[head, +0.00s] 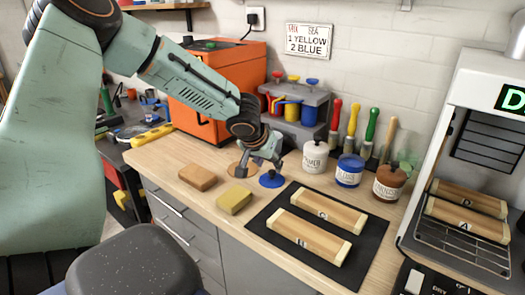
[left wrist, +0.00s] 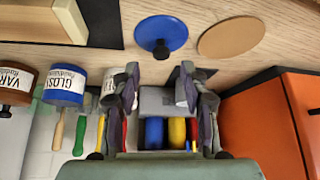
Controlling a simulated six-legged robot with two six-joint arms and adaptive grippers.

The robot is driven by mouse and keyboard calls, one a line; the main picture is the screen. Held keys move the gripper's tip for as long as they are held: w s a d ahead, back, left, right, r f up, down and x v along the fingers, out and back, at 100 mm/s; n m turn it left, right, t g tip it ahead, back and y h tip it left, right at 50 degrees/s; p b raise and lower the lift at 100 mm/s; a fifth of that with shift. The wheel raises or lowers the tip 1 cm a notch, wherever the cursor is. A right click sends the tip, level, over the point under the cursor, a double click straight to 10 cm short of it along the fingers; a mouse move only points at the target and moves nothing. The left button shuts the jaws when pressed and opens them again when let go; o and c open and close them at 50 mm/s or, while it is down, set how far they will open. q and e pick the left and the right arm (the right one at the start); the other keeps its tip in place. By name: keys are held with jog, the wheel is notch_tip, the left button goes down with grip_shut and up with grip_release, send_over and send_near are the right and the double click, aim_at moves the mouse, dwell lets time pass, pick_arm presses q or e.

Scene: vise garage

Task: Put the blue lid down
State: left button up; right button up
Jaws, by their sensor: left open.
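The blue lid (head: 271,181) lies flat on the wooden counter, just left of the black mat. It is a round disc with a dark knob. In the left wrist view the blue lid (left wrist: 148,29) is whole and nothing grips it. My left gripper (head: 265,152) is just above and behind the lid in the head view. In the left wrist view its open, empty fingers (left wrist: 160,76) are apart, with the lid beyond their tips. The blue-labelled can (head: 349,172) stands right of the lid; blue shows at its top. My right gripper is not in view.
A round cork mat (head: 238,170) lies beside the lid. A brown block (head: 197,177) and a yellow block (head: 234,200) lie nearer the front. The black mat (head: 263,222) bears two wooden pieces. A white can (head: 314,156), a brown-topped jar (head: 389,182) and an orange box (head: 217,95) stand behind.

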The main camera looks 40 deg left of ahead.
pick_arm(q)
jog(key=p+v, duration=0.1)
jog(key=v, duration=0.5)
jog(key=shift+r, duration=0.3)
jog(key=shift+s, duration=0.1)
dwell(0.3)
